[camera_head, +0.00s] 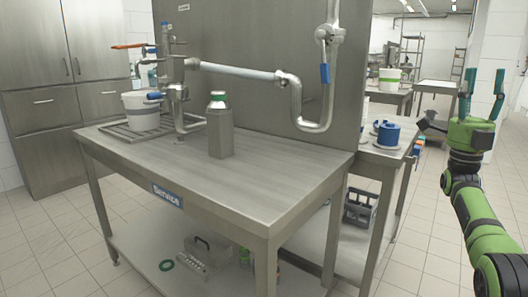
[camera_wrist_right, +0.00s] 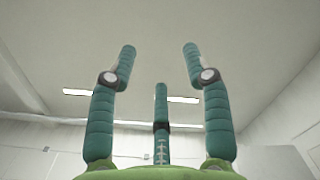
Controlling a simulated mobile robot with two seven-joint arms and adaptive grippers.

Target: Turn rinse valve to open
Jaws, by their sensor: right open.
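Pipework with valves stands at the back of the steel table. A blue lever (camera_head: 325,73) hangs down from the bent pipe (camera_head: 296,97) at the right. An orange lever (camera_head: 128,46) points left near the top of the left standpipe, and a blue lever (camera_head: 154,95) sits lower on it. I cannot tell which one is the rinse valve. My right gripper (camera_head: 486,80) is raised at the far right, fingers up, well apart from the valves. In the right wrist view its fingers (camera_wrist_right: 159,50) are spread and empty, facing the ceiling. My left gripper is not in view.
The steel table (camera_head: 265,186) carries a white bucket (camera_head: 141,112) on a rack and a grey bottle (camera_head: 220,130). A black crate (camera_head: 360,208) sits below. Floor between the table and my right arm is clear.

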